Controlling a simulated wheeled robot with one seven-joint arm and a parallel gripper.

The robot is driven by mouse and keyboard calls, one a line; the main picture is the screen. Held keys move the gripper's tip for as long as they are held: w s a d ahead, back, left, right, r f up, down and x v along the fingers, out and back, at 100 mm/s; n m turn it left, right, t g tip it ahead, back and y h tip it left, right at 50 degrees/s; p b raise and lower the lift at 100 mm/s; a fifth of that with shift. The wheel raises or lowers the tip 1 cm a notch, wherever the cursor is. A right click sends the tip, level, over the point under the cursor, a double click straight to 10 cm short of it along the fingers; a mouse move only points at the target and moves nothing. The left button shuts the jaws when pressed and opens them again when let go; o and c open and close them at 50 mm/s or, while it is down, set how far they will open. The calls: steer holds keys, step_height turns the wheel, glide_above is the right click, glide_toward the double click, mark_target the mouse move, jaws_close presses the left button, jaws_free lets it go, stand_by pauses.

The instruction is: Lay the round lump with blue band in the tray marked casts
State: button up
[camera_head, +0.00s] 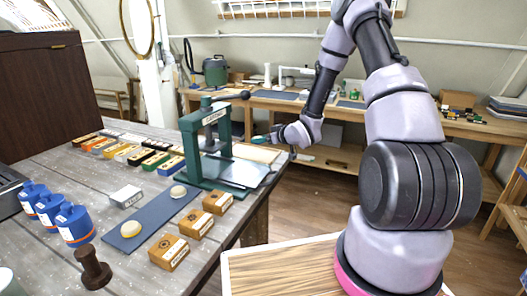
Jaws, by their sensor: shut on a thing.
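My gripper (274,138) is beyond the green press, above the far edge of the table. It is shut on a small rounded thing (259,139) that shows blue-green; this looks like the round lump with blue band, but it is too small to be sure. Two other pale round lumps lie on a dark blue mat (153,213): one with a yellow band (131,229) at the near end and one (178,191) at the far end. A pale flat surface (257,153) shows behind the press; I cannot tell whether it is the casts tray, and no such label is readable.
The green press (190,147) with its grey plate (243,172) stands between the mat and my gripper. Several wooden blocks (169,252), blue bottles (75,225), a white box (126,196) and a dark stamp (93,268) crowd the near table. A workbench runs along the back wall.

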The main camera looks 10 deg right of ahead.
mark_target(262, 156)
steer(key=shift+f, duration=2.65)
steer(key=shift+f, duration=0.15)
steer(key=o, duration=1.3)
steer(key=shift+o, duration=0.2)
